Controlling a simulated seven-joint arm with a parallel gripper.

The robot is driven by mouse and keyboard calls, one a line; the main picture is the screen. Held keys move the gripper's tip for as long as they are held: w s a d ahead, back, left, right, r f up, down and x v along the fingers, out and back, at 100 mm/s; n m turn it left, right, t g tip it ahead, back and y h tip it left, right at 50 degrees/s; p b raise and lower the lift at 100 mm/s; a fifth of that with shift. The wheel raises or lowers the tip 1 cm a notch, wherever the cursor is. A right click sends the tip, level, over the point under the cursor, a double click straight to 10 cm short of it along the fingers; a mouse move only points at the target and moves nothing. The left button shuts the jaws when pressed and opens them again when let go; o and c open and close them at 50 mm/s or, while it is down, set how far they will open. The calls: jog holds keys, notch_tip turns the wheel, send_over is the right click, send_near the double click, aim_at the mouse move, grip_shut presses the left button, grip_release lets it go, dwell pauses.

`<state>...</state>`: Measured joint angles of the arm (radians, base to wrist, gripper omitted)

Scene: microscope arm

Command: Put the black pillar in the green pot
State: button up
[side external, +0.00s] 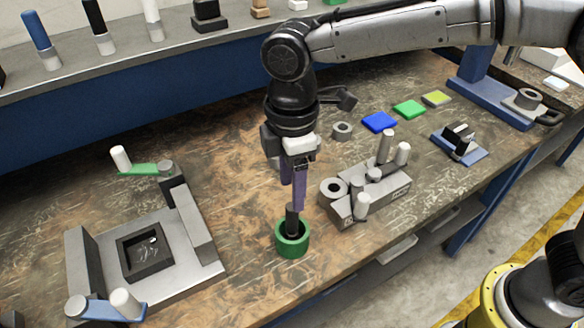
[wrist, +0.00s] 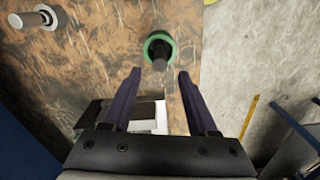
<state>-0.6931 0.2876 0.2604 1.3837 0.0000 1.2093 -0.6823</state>
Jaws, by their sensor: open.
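The green pot (side external: 292,246) stands on the worn brown workbench near its front edge. The black pillar (side external: 292,219) stands in the pot, its lower end inside the rim and its upper part sticking out. My gripper (side external: 295,202) points down just above and around the pillar's top, its purple fingers apart. In the wrist view, the pillar (wrist: 160,58) and the green pot's rim (wrist: 149,45) lie ahead of the gap between the open fingertips (wrist: 160,72). Nothing is held between the fingers. The pillar's foot is hidden inside the pot.
A grey block fixture with several white-capped cylinders (side external: 375,190) stands close on the right. A grey plate with a black square tray (side external: 145,252) lies to the left. Blue, green and yellow pads (side external: 408,109) lie farther back. The bench between pot and plate is clear.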

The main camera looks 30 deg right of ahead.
jog(key=shift+r, duration=1.7)
jog(key=shift+d, duration=0.1)
jog(key=s+d+r+m+t+y, duration=0.1)
jog(key=s+d+r+m, duration=0.15)
jog(key=d, duration=0.55)
jog(key=s+d+r+m+t, duration=0.15)
jog(key=d+r+m, duration=0.25)
jog(key=d, duration=0.4)
jog(key=s+d+f+m+t+h, duration=0.1)
jog(key=s+d+f+m+t, duration=0.2)
jog(key=s+d+m, duration=0.6)
jog(key=s+d+f, duration=0.2)
jog(key=s+d, duration=0.2)
jog(key=s, duration=0.1)
jog(key=shift+s, duration=0.3)
